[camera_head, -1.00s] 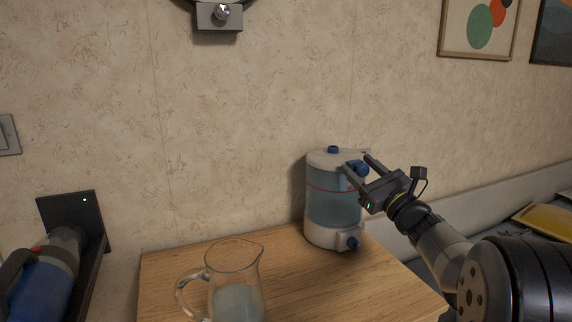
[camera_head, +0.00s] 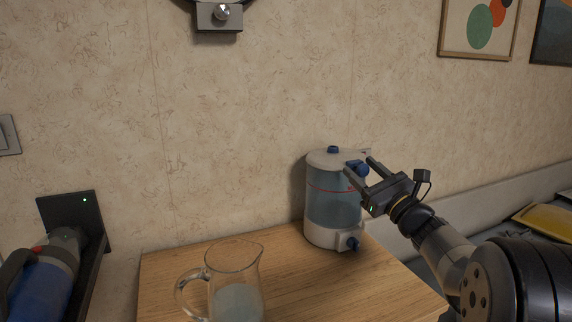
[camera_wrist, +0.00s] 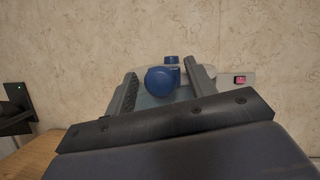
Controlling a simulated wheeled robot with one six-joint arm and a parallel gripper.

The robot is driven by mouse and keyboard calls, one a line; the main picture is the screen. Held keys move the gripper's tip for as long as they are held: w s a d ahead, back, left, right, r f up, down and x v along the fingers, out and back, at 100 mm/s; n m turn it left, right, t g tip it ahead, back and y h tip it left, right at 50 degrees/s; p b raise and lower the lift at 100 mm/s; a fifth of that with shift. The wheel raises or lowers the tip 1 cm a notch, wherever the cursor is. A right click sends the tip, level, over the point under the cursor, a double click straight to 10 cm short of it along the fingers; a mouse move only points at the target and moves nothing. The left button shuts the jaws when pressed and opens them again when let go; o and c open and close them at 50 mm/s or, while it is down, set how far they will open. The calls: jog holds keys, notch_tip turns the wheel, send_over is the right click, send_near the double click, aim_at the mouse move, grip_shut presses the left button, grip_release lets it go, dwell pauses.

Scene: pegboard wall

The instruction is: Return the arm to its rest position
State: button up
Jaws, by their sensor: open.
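My gripper (camera_head: 361,169) is open and empty in the head view, in front of the upper right side of a water dispenser. In the wrist view my gripper (camera_wrist: 162,78) shows its two fingers apart, with a blue knob (camera_wrist: 161,80) of the dispenser seen between them. I cannot tell from this view how far the knob is from the fingers. The dispenser (camera_head: 332,206) has a white lid and base, a clear bluish body with a red line, and a blue tap low at the front. It stands upright on the wooden table.
A glass jug (camera_head: 236,270) with some liquid stands on the wooden table (camera_head: 290,285) to the left of the dispenser. A blue handheld device (camera_head: 45,285) sits in a dark wall mount (camera_head: 70,212) at far left. The wall is close behind the dispenser.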

jog(key=shift+x, duration=1.05)
notch_tip(320, 180, up, 2)
jog(key=shift+s+r+p, duration=0.1)
jog(key=shift+r+p, duration=0.15)
jog(key=shift+p, duration=1)
jog(key=shift+r+p, duration=0.4)
jog(key=r+p, duration=0.1)
jog(key=p, duration=0.1)
jog(key=w+r+p, duration=0.1)
jog(key=r+p, duration=0.1)
jog(key=p, duration=0.1)
jog(key=shift+w+a+r, duration=0.2)
jog(key=shift+a, duration=0.05)
jog(key=r+p, duration=0.1)
jog(key=p, duration=0.1)
jog(key=w+g+p, duration=0.1)
jog(key=p, duration=0.2)
jog(key=r+h+p, duration=0.1)
jog(key=p, duration=0.1)
jog(key=shift+w+a+r+g, duration=0.25)
jog(key=shift+a+r+g, duration=0.05)
jog(key=r+g+p, duration=0.1)
jog(key=p, duration=0.3)
jog(key=r+h+p, duration=0.1)
jog(key=p, duration=0.4)
jog(key=shift+s+d+m+g, duration=0.3)
jog(key=shift+s+d+g, duration=0.1)
